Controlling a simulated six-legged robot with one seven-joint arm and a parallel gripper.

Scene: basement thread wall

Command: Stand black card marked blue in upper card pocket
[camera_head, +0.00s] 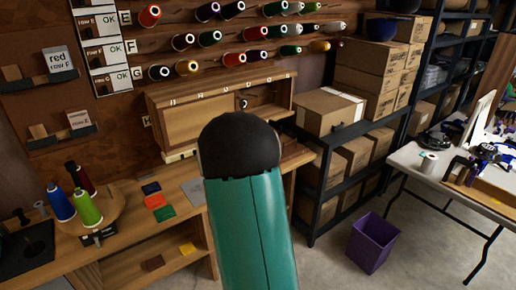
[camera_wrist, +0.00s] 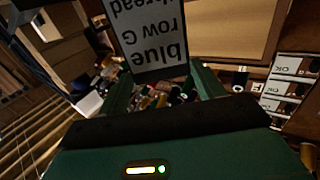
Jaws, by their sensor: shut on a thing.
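A black-edged card (camera_wrist: 150,35) with a pale face reads "blue row G thread", upside down in the wrist view. My gripper (camera_wrist: 162,88) is shut on it, with green fingers at either side of its near end. In the head view my arm hides the gripper and the card. The upper card pocket (camera_head: 40,82) is a dark ledge on the wall at the upper left. It holds a card (camera_head: 59,61) marked "red row F" at its right and a brown piece at its left.
A lower pocket (camera_head: 62,138) holds another pale card (camera_head: 80,120). Below is a wooden bench (camera_head: 120,225) with thread spools (camera_head: 88,208) and coloured flat pieces (camera_head: 154,200). Spools fill wall pegs above. Boxed shelves (camera_head: 345,140) and a purple bin (camera_head: 371,242) stand right.

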